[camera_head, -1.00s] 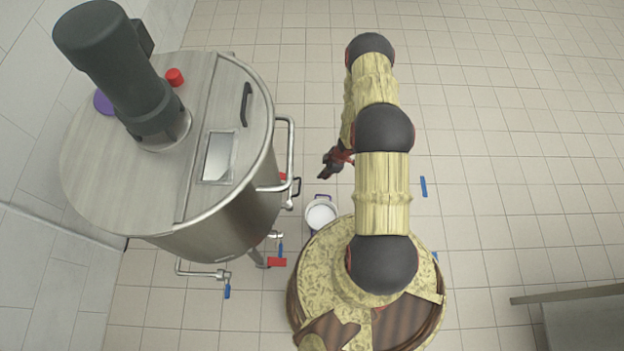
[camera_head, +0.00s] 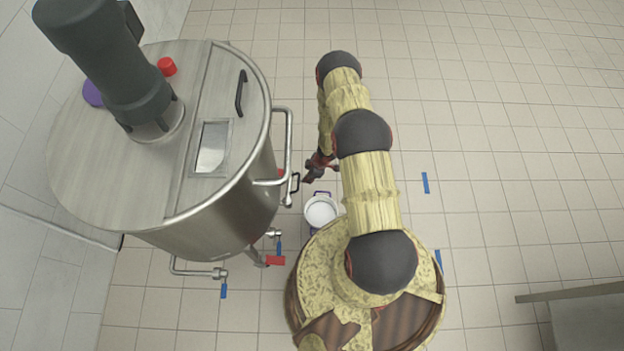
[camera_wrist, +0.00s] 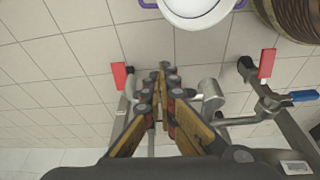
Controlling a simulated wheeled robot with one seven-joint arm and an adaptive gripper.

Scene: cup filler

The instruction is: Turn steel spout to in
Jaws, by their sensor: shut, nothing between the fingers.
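The steel tank (camera_head: 235,205) stands at the left in the head view, with steel pipes and valves on its right side. In the wrist view a short, thick steel pipe end (camera_wrist: 209,103) lies just right of my fingers; it looks like the spout, but I cannot be sure. My gripper (camera_wrist: 163,70) is shut and empty, its fingertips together near the picture's middle. I cannot tell whether the fingers touch the pipe.
A white bucket (camera_head: 321,211) with purple handles stands on the floor below my gripper. Red (camera_wrist: 266,64) and blue (camera_wrist: 304,96) valve handles are at the right in the wrist view, another red one (camera_wrist: 119,76) at the left. Tiled floor at the right is mostly clear.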

